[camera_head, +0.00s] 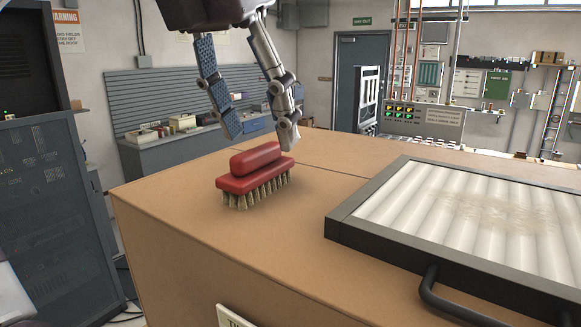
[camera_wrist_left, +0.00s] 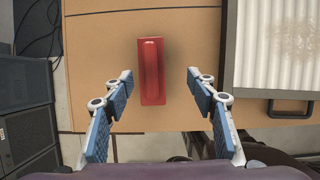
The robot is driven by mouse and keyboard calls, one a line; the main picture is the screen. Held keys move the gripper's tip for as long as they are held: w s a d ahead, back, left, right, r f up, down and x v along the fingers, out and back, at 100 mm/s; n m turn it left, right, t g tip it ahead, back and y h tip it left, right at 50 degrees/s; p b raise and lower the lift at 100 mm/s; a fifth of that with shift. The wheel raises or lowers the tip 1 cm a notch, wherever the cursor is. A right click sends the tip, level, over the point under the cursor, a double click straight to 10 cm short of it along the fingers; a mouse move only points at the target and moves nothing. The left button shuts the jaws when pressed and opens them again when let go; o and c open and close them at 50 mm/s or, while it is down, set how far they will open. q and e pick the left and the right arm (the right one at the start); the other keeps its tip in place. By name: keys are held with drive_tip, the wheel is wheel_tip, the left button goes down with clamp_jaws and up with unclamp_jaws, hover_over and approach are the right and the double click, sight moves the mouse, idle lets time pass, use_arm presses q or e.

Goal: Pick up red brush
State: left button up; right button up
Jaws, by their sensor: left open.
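A red brush (camera_head: 255,177) with pale bristles stands bristles down on the brown box top in the head view. Its red handle block also shows from above in the left wrist view (camera_wrist_left: 151,72). My left gripper (camera_head: 262,140) is open and points down, just above and behind the brush, with nothing between its fingers. In the left wrist view the open left gripper (camera_wrist_left: 160,80) has one finger on each side of the brush, apart from it. My right gripper is not in view.
A dark-framed filter panel (camera_head: 470,215) with pleated white media and a black handle (camera_head: 440,300) lies to the right on the brown box (camera_head: 330,262). A dark rack cabinet (camera_head: 55,200) stands at the left. The box top around the brush is clear.

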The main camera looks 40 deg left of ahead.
sight(252, 150)
use_arm(q)
drive_tip(key=shift+s+a+f+p, duration=0.1)
drive_tip(key=shift+a+f+p, duration=0.25)
drive_tip(key=shift+a+f, duration=0.65)
drive_tip(key=p+x, duration=0.1)
drive_tip(key=x, duration=0.1)
drive_tip(key=p+x, duration=0.1)
drive_tip(key=x, duration=0.1)
drive_tip(key=shift+w+d, duration=0.2)
drive_tip(key=shift+d, duration=0.2)
drive_tip(key=shift+w+a+f, duration=0.1)
drive_tip(key=shift+a+f, duration=0.15)
drive_tip(key=shift+f, duration=0.15)
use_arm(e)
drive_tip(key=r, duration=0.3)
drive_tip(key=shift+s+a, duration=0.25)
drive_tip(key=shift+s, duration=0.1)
use_arm(q)
drive_tip(key=shift+d, duration=0.1)
drive_tip(key=c, duration=1.3)
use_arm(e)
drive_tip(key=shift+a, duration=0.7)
use_arm(q)
drive_tip(key=shift+r, duration=0.1)
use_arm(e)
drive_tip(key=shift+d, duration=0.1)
